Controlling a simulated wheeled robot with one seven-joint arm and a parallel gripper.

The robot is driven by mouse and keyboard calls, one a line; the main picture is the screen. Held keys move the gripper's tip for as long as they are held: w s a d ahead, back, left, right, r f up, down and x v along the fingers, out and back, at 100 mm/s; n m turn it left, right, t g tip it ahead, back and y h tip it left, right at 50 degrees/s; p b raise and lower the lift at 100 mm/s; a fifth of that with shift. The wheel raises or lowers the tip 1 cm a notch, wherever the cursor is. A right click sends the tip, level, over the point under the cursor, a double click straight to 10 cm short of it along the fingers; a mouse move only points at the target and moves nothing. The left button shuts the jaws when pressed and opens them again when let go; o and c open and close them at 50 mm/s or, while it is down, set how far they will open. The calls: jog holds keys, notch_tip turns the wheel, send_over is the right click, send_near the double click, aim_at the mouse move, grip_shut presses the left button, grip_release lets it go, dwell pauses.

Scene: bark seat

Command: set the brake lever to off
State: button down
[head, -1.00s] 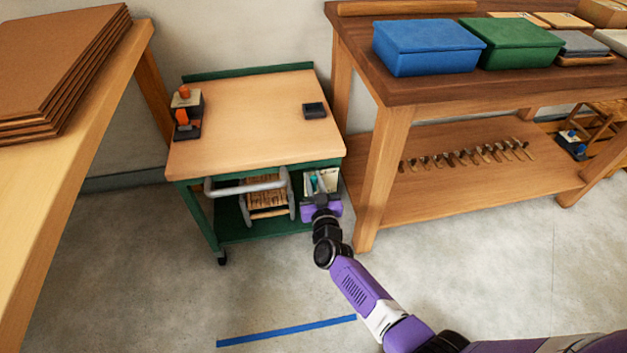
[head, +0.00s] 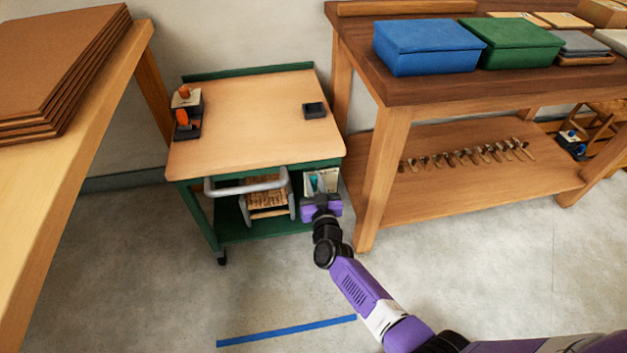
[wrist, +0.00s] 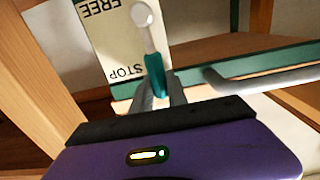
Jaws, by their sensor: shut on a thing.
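The brake lever (wrist: 155,75) has a teal grip and a pale shaft with a round knob at its far end. It is in front of a cream plate (wrist: 100,40) marked FREE and STOP, which reads upside down in the wrist view. The teal grip is beside the word STOP. In the head view the plate (head: 331,178) is at the right front of the green cart, with the teal grip (head: 314,184) small in front of it. My gripper (wrist: 160,97) is shut on the teal grip; its fingers partly hide the grip's near end.
The cart's wooden top (head: 250,120) carries orange-and-black items (head: 184,125) and a small dark box (head: 314,110). A grey handle bar (head: 245,186) runs across the cart's front, left of the lever. A workbench leg (head: 378,185) stands close on the right.

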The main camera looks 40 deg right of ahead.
aim_at(336, 182)
jog(key=shift+s+d, duration=0.1)
jog(key=d+m+b, duration=0.1)
jog(key=s+m+b, duration=0.1)
jog(key=m, duration=0.1)
jog(key=d+f+m+b, duration=0.1)
jog(key=shift+s+d+f+m, duration=0.1)
jog(key=shift+s+d+m, duration=0.2)
jog(key=shift+s, duration=0.05)
jog(key=d+m+b, duration=0.1)
jog(key=b, duration=0.1)
jog(key=s+d+f+m+b, duration=0.1)
jog(key=m+b, duration=0.1)
jog(key=shift+s+f+m, duration=0.15)
jog(key=shift+f+m, duration=0.1)
jog(key=shift+m, duration=0.05)
jog(key=f+m+b, duration=0.1)
jog(key=s+d+f+m+b, duration=0.1)
jog(key=m+b, duration=0.1)
jog(key=shift+d+m, duration=0.1)
jog(key=shift+m, duration=0.2)
jog(key=shift+s+d+f+m+b, duration=0.15)
jog(key=shift+d+f+m+b, duration=0.1)
jog(key=shift+f+m+b, duration=0.6)
jog(key=shift+s+d+f+m+b, duration=0.15)
jog(key=shift+f+m+b, duration=0.25)
jog(key=shift+m+b, duration=0.8)
jog(key=shift+d, duration=0.1)
jog(key=c, duration=1.3)
grip_release()
